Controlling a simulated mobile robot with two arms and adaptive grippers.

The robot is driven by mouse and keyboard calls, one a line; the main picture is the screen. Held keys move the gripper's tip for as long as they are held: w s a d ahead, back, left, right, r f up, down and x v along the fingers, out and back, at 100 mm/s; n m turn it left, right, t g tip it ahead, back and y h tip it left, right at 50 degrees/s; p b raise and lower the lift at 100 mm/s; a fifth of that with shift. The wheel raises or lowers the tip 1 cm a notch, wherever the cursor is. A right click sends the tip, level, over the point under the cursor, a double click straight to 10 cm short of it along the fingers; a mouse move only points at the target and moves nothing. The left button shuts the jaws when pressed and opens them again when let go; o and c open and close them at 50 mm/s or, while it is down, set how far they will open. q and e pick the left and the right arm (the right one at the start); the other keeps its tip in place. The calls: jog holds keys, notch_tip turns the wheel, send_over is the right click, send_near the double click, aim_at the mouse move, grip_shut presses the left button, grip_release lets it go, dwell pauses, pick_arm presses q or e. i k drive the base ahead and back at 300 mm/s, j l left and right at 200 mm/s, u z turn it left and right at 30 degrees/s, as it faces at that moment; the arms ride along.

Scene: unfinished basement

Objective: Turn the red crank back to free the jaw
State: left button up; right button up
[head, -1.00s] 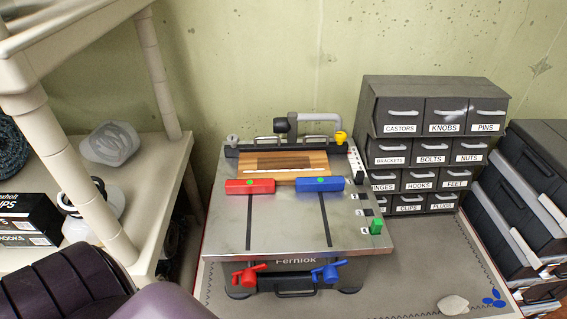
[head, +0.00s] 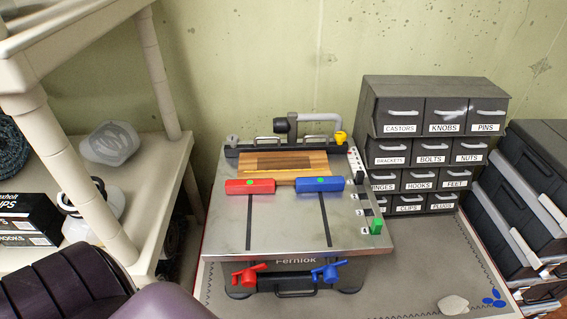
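The grey metal worktable (head: 285,225) marked Fernlok stands in the middle. The red crank (head: 250,274) sits low on its front at the left, and the blue crank (head: 327,273) at the right. The red jaw (head: 250,187) and the blue jaw (head: 320,184) lie side by side on the top, each with a green dot. A striped wooden board (head: 310,161) lies just behind them. I cannot tell whether either jaw touches it. Neither of my grippers is in view.
A grey drawer cabinet (head: 435,100) with labelled drawers stands behind right. A beige shelf (head: 165,160) is close on the left. A green block (head: 376,226) sits at the worktable's right edge. A pale stone-like lump (head: 453,304) and blue pieces (head: 493,298) lie on the grey mat.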

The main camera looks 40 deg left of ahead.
aim_at(249, 278)
jog(key=k+j+u, duration=0.1)
jog(key=u, duration=1.15)
jog(key=k+j, duration=0.15)
